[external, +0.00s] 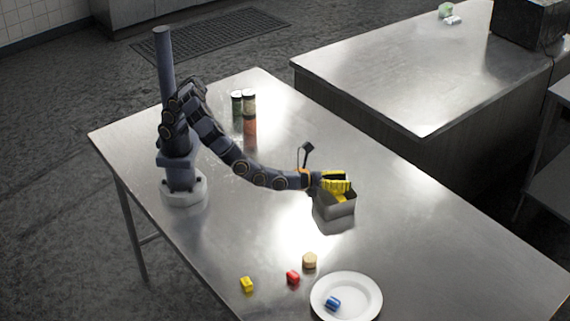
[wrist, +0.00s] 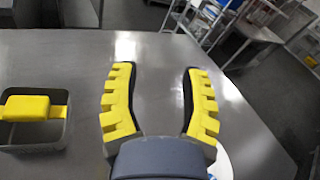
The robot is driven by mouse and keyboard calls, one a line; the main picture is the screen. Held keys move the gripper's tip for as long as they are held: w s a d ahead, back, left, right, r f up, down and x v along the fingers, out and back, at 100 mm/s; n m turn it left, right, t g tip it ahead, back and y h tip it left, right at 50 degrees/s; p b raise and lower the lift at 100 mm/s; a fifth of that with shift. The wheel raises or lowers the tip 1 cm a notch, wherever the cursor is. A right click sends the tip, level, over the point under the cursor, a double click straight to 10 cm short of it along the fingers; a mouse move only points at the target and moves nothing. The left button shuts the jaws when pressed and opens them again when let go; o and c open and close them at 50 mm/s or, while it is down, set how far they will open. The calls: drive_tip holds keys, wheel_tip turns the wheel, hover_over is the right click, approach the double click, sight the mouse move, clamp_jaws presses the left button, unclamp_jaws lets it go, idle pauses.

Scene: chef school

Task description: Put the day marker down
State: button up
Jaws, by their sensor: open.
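Nothing in view is clearly labelled as the day marker. A yellow block (wrist: 28,107) lies at the rim of an open grey metal container (wrist: 35,148) at the left of the wrist view; how it rests there is unclear. The container also shows in the external view (external: 337,205). My gripper (wrist: 160,95) has its yellow-padded fingers spread, with nothing between them. In the external view, my gripper (external: 336,182) is beside or above the container, and its yellow fingers hide part of it.
A white plate (external: 369,301) at the front holds a blue block (external: 333,303). Nearby lie a red block (external: 293,277), a yellow block (external: 247,284) and a tan round piece (external: 310,261). Jars (external: 243,103) stand toward the back. The metal table's right side (external: 450,240) is clear.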

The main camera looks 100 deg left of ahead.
drive_tip(key=s+a+r+n+g+y, duration=0.1)
drive_tip(key=a+r+n+g+y, duration=0.1)
drive_tip(key=a+r+n+y, duration=0.45)
drive_tip(key=s+a+r+n+g+y, duration=0.1)
drive_tip(key=a+r+n, duration=0.2)
drive_tip(key=a, duration=0.6)
drive_tip(key=s+a+r+n+g+y, duration=0.35)
drive_tip(key=s+a+n+g, duration=0.5)
drive_tip(key=a, duration=0.45)
drive_tip(key=s+a+f+n+g+h, duration=0.2)
drive_tip(key=s+n+g+h, duration=0.15)
drive_tip(key=s, duration=0.55)
drive_tip(key=s+a+f+n+g+h, duration=0.25)
drive_tip(key=s+n, duration=0.25)
drive_tip(key=s, duration=0.5)
drive_tip(key=s+d+f+n+h, duration=0.2)
drive_tip(key=s+d+n+h, duration=0.1)
drive_tip(key=s+d+h, duration=0.5)
drive_tip(key=s+d, duration=0.3)
drive_tip(key=d, duration=0.2)
drive_tip(key=shift+s+d+f+n+g+h, duration=0.25)
drive_tip(key=shift+s+f+n+g+h, duration=0.1)
drive_tip(key=shift+s+h, duration=0.05)
drive_tip(key=shift+o, duration=1.4)
